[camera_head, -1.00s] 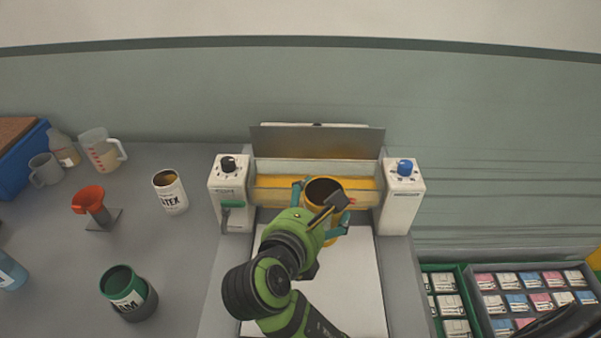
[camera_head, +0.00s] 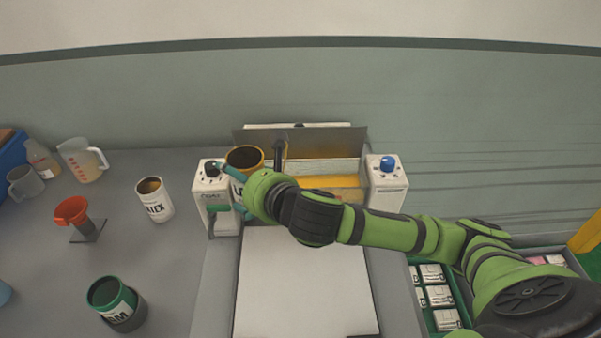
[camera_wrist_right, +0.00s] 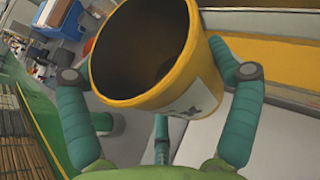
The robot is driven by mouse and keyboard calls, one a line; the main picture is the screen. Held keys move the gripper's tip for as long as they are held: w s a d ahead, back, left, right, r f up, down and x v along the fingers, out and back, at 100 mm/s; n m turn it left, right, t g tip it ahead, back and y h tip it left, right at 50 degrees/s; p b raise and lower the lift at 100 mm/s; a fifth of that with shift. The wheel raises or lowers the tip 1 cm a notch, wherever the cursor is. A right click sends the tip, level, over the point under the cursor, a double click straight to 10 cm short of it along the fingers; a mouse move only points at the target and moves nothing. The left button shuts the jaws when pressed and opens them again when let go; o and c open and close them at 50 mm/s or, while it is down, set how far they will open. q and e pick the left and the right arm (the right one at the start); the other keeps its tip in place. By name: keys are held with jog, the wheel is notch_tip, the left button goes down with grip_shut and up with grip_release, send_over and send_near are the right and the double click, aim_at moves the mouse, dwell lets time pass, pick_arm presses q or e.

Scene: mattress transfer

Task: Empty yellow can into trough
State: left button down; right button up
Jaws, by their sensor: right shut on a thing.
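The yellow can (camera_head: 245,158) has a yellow rim and a dark inside. In the head view it is above the left end of the trough, near the left white housing, close to upright. My right gripper (camera_head: 238,180) is shut around it; the right wrist view shows the can (camera_wrist_right: 150,55) between the teal fingers of the gripper (camera_wrist_right: 160,88). The trough (camera_head: 330,182) of the white machine holds yellow along its length, with a grey plate standing behind it. What is left inside the can is too dark to tell. My left gripper is not in view.
The left housing (camera_head: 215,190) has a black knob and green lever; the right housing (camera_head: 387,187) has a blue knob. A LATEX can (camera_head: 154,200), green can (camera_head: 113,303), orange funnel (camera_head: 71,211) and measuring jug (camera_head: 83,160) stand left. A white sheet (camera_head: 300,285) lies in front.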

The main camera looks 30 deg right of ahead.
jog(key=shift+s+d+n+y, duration=0.4)
jog(key=shift+n+y, duration=0.2)
jog(key=shift+y, duration=0.1)
jog(key=shift+d, duration=0.1)
jog(key=shift+d+r+m+b, duration=0.15)
jog(key=shift+d+m+b, duration=0.05)
jog(key=shift+m+b, duration=0.25)
jog(key=shift+w+d+r+m+g+y+b, duration=0.2)
jog(key=shift+d+m+y+b, duration=0.15)
jog(key=shift+m+y+b, duration=0.25)
jog(key=shift+w+d+r+m+g+y+b, duration=0.15)
jog(key=shift+d+m+y+b, duration=0.2)
jog(key=shift+b, duration=0.35)
jog(key=m+b, duration=0.1)
jog(key=d+m+y+b, duration=0.1)
jog(key=b, duration=0.1)
jog(key=d+m+y+b, duration=0.1)
jog(key=b, duration=0.1)
jog(key=shift+w+d+r+m, duration=0.25)
jog(key=shift+r+m, duration=0.05)
jog(key=shift+w+f+y+b, duration=0.1)
jog(key=shift+f+y+b, duration=0.2)
jog(key=shift+b, duration=0.1)
